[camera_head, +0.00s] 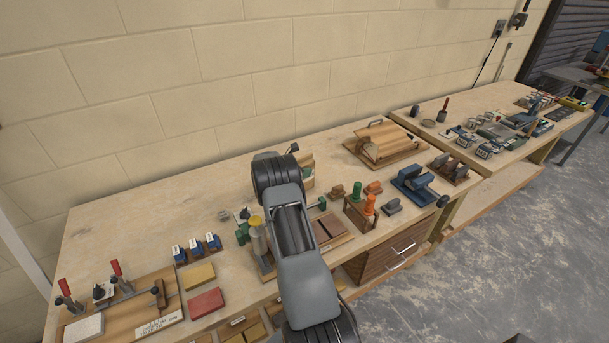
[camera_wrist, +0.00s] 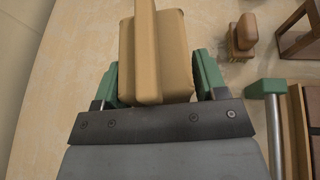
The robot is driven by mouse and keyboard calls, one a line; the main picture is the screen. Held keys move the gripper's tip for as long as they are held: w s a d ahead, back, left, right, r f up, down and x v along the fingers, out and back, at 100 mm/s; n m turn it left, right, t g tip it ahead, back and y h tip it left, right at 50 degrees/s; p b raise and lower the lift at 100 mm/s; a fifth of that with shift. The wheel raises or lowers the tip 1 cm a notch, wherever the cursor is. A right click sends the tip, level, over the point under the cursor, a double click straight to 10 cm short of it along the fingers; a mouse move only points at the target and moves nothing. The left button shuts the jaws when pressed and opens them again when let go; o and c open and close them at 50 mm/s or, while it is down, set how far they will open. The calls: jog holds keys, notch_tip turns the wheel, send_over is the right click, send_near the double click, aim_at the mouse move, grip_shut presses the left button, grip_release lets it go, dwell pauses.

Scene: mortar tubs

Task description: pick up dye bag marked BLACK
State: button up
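A tan bag-like block with a raised ridge along its top (camera_wrist: 175,50) lies between my gripper's green fingers (camera_wrist: 155,80) in the wrist view. The fingers are close along both sides; I cannot tell whether they press on it. No marking shows on it, so I cannot tell if it is the BLACK bag. In the head view a tan thing (camera_head: 308,168) shows just right of my wrist on the left bench, partly hidden by my arm.
A wooden rack with orange and green-topped tools (camera_head: 360,213) stands to the right. Small blue items (camera_head: 195,247) stand at left. Bare bench lies behind my wrist.

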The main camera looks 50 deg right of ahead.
jog(key=c, duration=1)
jog(key=shift+r, duration=0.1)
jog(key=shift+c, duration=0.2)
jog(key=shift+r, duration=0.1)
